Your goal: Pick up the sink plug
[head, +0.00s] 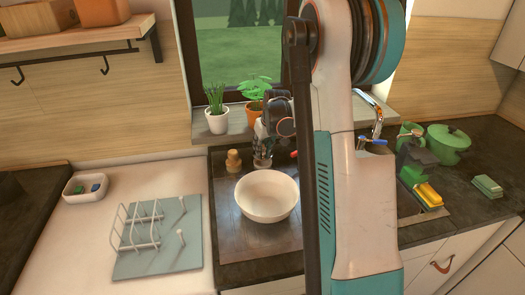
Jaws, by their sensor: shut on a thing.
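My gripper (263,158) points down at the back of the dark counter, behind the white bowl and just right of a small wooden piece. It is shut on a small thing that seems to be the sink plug. The plug is too small and too covered by the fingers to make out its shape, or whether it touches the counter. My arm's large white and teal link hides much of the sink area.
The white bowl (267,196) stands close in front of my gripper. The wooden piece (233,161) is at its left. Potted plants (217,121) stand on the sill behind. A dish rack (150,232) is at left; a faucet (376,126) and green pot (447,144) are at right.

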